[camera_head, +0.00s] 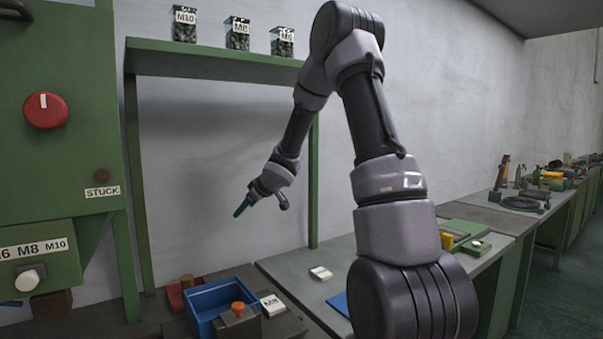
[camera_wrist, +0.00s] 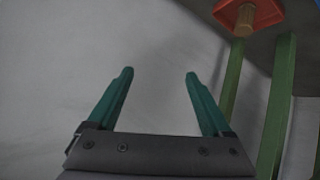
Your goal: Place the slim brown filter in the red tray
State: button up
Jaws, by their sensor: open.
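The red tray (camera_head: 176,300) is at the lower left in the head view, behind a blue bin. A small brown upright piece (camera_head: 187,281), which looks like the slim brown filter, stands in or at the tray. The red tray also shows at the top right of the wrist view (camera_wrist: 262,9), with the brown piece (camera_wrist: 244,20) against it. My gripper (camera_head: 239,211) is up in the air, above and to the right of the tray, clear of it. Its teal fingers (camera_wrist: 159,73) are open with nothing between them.
The blue bin (camera_head: 207,299) stands beside the tray, with an orange-brown knob (camera_head: 238,308) in front. A green shelf (camera_head: 215,64) with labelled jars hangs above. A green machine (camera_head: 60,130) is at left. Benches (camera_head: 490,217) run off right.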

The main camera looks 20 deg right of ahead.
jog(key=s+d+r+m+h, duration=0.3)
jog(key=s+d+r+m, duration=0.1)
jog(key=s+r, duration=0.4)
jog(key=s+d+r+m+h, duration=0.2)
jog(key=s+d+r+m, duration=0.15)
jog(key=s+r, duration=0.45)
jog(key=s+a+m+g+y, duration=0.1)
jog(key=s+a+m, duration=0.1)
jog(key=s, duration=0.9)
jog(key=s+a+r+m+g+y, duration=0.1)
jog(key=s+a+m+y, duration=0.1)
jog(key=s, duration=1)
jog(key=shift+a+r+m, duration=0.2)
jog(key=shift+a+m, duration=0.05)
jog(key=shift+m, duration=0.1)
jog(key=shift+s, duration=0.1)
